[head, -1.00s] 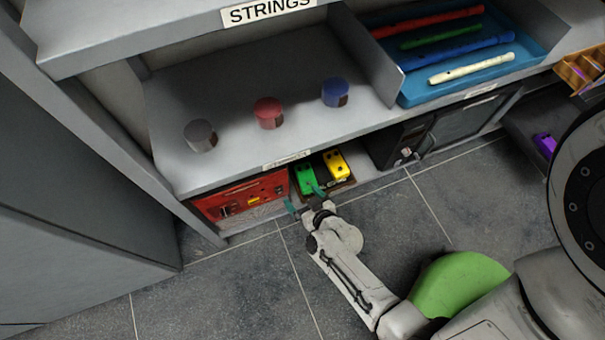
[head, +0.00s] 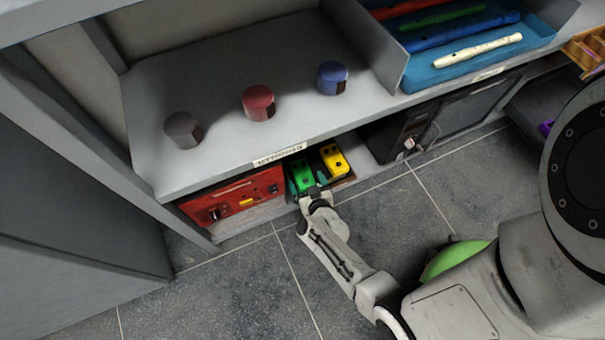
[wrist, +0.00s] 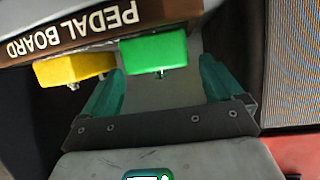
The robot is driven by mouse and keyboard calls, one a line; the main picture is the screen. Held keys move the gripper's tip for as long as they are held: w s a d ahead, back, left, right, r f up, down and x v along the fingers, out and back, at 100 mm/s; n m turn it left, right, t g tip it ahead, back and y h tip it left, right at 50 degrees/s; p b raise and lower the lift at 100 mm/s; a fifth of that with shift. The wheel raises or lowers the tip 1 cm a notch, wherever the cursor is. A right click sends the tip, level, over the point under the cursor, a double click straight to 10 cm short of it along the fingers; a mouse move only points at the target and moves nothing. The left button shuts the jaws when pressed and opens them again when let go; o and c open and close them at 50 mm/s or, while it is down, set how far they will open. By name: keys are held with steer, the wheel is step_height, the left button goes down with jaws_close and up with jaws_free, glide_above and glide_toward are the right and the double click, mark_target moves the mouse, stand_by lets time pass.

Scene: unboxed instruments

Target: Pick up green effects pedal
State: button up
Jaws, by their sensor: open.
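The green effects pedal (head: 301,175) sits on the low shelf, left of a yellow pedal (head: 333,160). In the wrist view the green pedal (wrist: 154,53) shows just ahead of my gripper (wrist: 160,85), roughly between the lines of its two teal fingers. The fingers are apart and nothing is gripped. In the head view my gripper (head: 308,192) is at the front of the green pedal, partly hiding its lower end. The yellow pedal (wrist: 74,70) lies just outside one finger in the wrist view.
A board marked "PEDAL BOARD" (wrist: 100,28) carries the pedals. A red case (head: 235,198) stands close on the left and a black amplifier-like box (head: 395,140) on the right. The shelf above (head: 215,150) overhangs the pedals and holds three round tins. The floor in front is clear.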

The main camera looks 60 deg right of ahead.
mark_target(305, 179)
steer(key=b+x, duration=0.1)
steer(key=x, duration=0.3)
steer(key=shift+w+f+b, duration=0.1)
steer(key=shift+f+b, duration=0.05)
steer(key=shift+b, duration=0.25)
steer(key=shift+c, duration=0.4)
steer(key=c, duration=1.2)
steer(key=shift+o, duration=0.2)
